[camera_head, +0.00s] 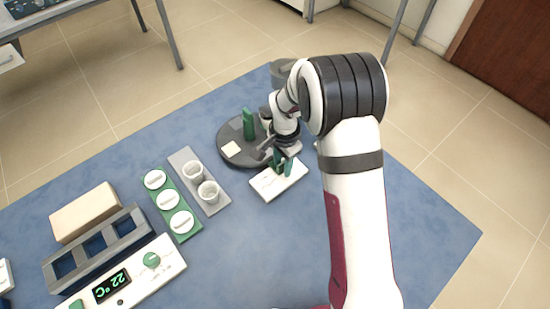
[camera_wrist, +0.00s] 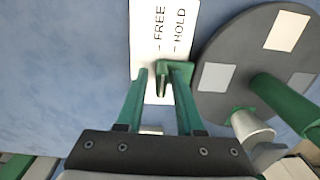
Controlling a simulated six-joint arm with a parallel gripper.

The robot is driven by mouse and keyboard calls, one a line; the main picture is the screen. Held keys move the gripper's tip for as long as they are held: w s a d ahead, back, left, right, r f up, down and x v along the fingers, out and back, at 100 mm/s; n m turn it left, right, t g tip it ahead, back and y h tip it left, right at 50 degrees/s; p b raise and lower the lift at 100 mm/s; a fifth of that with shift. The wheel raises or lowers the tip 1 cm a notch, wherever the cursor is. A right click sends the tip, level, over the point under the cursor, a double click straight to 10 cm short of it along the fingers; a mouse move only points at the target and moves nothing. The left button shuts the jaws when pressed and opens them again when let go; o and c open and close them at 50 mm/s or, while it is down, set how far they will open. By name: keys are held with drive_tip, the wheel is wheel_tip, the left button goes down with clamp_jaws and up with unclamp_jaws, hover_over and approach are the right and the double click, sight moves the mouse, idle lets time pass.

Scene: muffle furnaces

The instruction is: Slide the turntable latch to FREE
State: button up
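The latch is a small green slider (camera_wrist: 163,79) on a white plate (camera_wrist: 148,30) printed FREE on the left and HOLD on the right in the wrist view. My gripper (camera_wrist: 161,70) has two green fingers, one on each side of the slider. A gap shows on the left; the right finger overlaps part of the slider, so contact is unclear. Which mark the slider lines up with is hard to tell. The head view shows my gripper (camera_head: 283,164) over the white plate (camera_head: 267,186). The grey turntable (camera_head: 229,134) is beside the plate.
The turntable carries a green post (camera_head: 248,124), a pale square (camera_head: 231,149) and cups partly hidden by my arm. Left of the plate are a grey tray (camera_head: 218,206) with two white crucibles, a green tray (camera_head: 190,231) with white discs, and a controller (camera_head: 125,285) reading 22°C.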

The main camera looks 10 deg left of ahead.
drive_tip(key=shift+s+d+f, duration=0.3)
drive_tip(key=shift+d+f, duration=0.15)
drive_tip(key=shift+f, duration=0.1)
wheel_tip(320, 180, up, 7)
drive_tip(key=shift+a, duration=0.2)
drive_tip(key=shift+r, duration=0.1)
